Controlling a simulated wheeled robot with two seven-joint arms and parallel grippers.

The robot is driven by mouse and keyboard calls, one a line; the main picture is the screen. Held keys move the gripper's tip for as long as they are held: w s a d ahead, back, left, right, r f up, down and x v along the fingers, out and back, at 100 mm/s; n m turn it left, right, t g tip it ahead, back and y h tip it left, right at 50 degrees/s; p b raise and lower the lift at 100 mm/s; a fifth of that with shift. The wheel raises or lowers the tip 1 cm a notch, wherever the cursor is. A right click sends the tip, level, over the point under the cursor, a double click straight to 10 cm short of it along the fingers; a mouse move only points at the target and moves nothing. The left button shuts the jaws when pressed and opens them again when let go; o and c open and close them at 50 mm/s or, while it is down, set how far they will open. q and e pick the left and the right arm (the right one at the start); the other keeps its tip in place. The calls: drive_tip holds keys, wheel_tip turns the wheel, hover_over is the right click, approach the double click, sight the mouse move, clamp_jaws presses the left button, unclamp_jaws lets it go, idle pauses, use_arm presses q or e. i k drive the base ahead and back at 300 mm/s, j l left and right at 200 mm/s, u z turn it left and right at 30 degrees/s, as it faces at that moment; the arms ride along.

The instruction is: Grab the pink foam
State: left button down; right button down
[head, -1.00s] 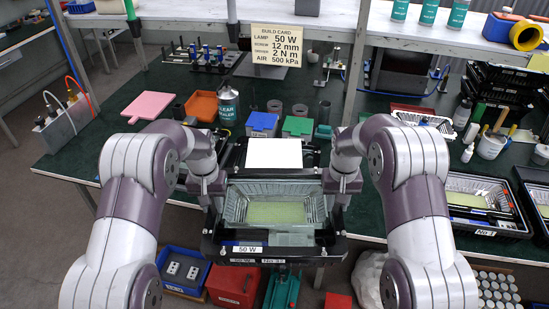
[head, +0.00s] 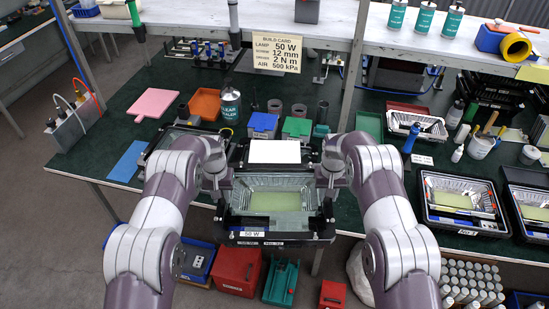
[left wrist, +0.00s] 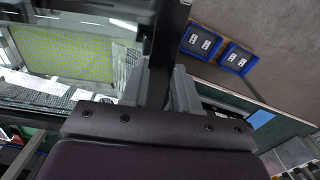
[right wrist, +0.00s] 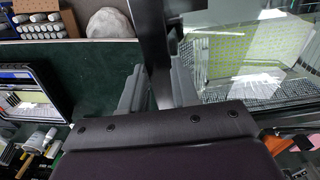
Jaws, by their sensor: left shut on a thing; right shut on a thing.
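The pink foam (head: 155,103) is a flat pink slab lying on the green table at the back left, apart from both grippers. My left gripper (head: 220,184) is shut on the left side of a black-framed floodlight housing (head: 277,235) labelled 50 W. My right gripper (head: 326,181) is shut on the right side of the same housing. The housing has a clear glass front with a silver reflector and a yellow-green panel inside. Its frame sits between the fingers in the left wrist view (left wrist: 160,85) and right wrist view (right wrist: 158,80).
A blue strip (head: 128,160), an orange tray (head: 205,104) and a spray can (head: 231,105) lie near the foam. Blue (head: 263,124) and green (head: 298,127) bins stand behind the housing. More housings (head: 462,203) are at right. Red boxes (head: 236,268) are below the front edge.

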sight(274, 160)
drive_tip(key=i, duration=1)
